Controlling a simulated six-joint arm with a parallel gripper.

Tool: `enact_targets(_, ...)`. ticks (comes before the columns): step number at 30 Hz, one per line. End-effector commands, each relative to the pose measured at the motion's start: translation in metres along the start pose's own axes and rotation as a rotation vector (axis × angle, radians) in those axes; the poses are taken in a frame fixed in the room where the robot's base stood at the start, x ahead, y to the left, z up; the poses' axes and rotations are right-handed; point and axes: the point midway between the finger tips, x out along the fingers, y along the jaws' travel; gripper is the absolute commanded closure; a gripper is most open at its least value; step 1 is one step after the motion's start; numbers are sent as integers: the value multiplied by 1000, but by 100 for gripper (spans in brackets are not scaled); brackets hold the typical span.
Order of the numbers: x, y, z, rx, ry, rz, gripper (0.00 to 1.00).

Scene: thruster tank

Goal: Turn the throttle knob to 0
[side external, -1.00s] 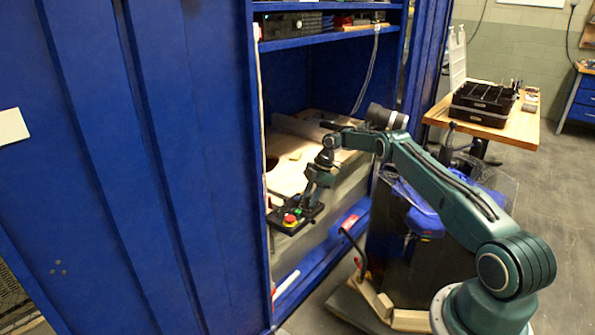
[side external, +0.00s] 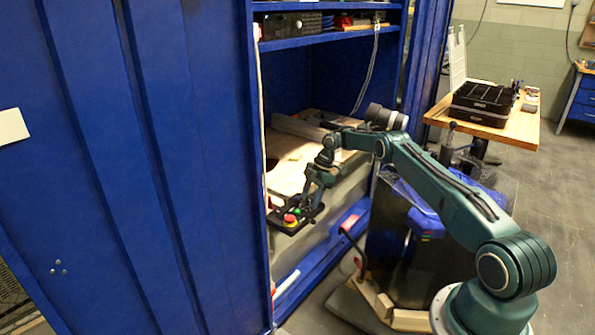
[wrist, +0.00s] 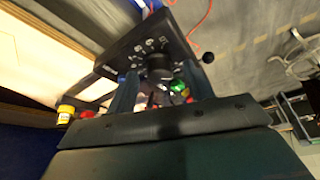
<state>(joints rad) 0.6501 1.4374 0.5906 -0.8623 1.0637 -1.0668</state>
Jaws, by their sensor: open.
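The throttle knob (wrist: 158,66) is a dark round knob on a black control panel (wrist: 122,48) with white marks around it, in the wrist view. Its pointer and the numbers are too small to read. My gripper (wrist: 160,74) is open, with one finger to the left and one to the right of the knob; I cannot tell whether they touch it. In the side view my gripper (side external: 310,203) is over the panel box (side external: 277,217) and hides the knob.
A red-and-yellow emergency stop button (side external: 290,219) sits on the box; it also shows in the wrist view (wrist: 66,113). A green button (wrist: 177,86) is close to the right finger. The blue cabinet wall (side external: 170,160) stands left of the box.

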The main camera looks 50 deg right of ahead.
Motion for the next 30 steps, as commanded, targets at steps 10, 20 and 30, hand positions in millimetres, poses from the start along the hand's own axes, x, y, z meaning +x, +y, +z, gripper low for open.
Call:
enact_targets(10, -1, 0, -1, 36, 0, 15, 48)
enact_targets(20, -1, -1, -1, 140, 0, 57, 48)
enact_targets(30, -1, -2, -1, 307, 0, 126, 48)
